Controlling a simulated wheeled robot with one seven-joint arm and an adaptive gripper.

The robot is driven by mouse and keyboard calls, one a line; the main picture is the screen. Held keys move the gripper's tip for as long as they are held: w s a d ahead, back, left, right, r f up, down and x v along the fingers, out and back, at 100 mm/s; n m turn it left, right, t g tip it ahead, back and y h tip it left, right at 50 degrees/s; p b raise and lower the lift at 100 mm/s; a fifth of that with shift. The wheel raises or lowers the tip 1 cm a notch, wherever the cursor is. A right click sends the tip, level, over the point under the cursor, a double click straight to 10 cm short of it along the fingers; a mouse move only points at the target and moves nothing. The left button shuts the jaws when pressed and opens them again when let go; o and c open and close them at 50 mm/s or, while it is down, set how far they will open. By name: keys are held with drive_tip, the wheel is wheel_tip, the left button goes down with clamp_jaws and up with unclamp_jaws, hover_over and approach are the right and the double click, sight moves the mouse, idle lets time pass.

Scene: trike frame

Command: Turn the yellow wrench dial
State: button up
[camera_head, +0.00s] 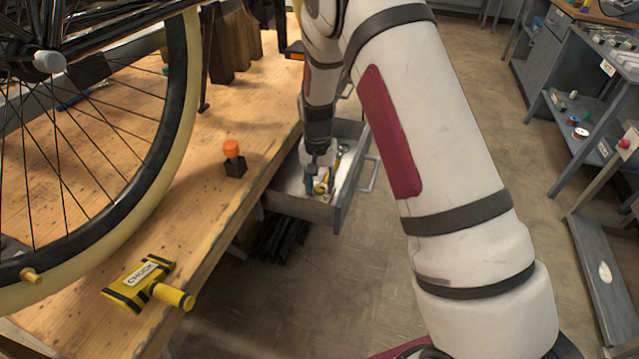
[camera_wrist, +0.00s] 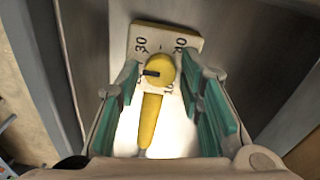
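In the wrist view, a yellow wrench dial (camera_wrist: 160,70) has a round yellow knob with a black mark and a long yellow handle (camera_wrist: 150,122). The knob sits against a pale plate (camera_wrist: 168,40) with a yellow edge and printed numbers, including 30. My gripper (camera_wrist: 160,78) is open, with a teal-padded finger on each side of the knob and handle. No finger clearly touches either. In the head view, my gripper (camera_head: 320,182) reaches down into the open grey drawer (camera_head: 305,209), and yellow parts there are mostly hidden by it.
The wooden bench (camera_head: 265,120) borders the drawer on the left. It bears an orange-topped black piece (camera_head: 233,160), a yellow chock (camera_head: 145,284) and a wheel (camera_head: 165,140). Drawer walls close in around my gripper. Open floor (camera_head: 330,290) lies in front.

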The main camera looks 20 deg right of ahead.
sight(318, 189)
drive_tip(key=shift+r, duration=0.1)
wheel_tip(318, 189, up, 12)
drive_tip(key=shift+a, duration=0.2)
idle(0.5)
drive_tip(key=s+r+n+y, duration=0.1)
drive_tip(key=s+r+n, duration=0.1)
drive_tip(key=s+r, duration=1.6)
drive_tip(key=s+d+f+n, duration=0.1)
drive_tip(key=s+f+n, duration=0.15)
drive_tip(key=s, duration=2.05)
wheel_tip(318, 189, up, 21)
drive_tip(key=t+p, duration=0.4)
drive_tip(key=p, duration=1.4)
drive_tip(key=shift+s+r+n+h+p, duration=0.15)
drive_tip(key=shift+s+n+h+p, duration=0.05)
drive_tip(key=shift+n+h+p, duration=0.2)
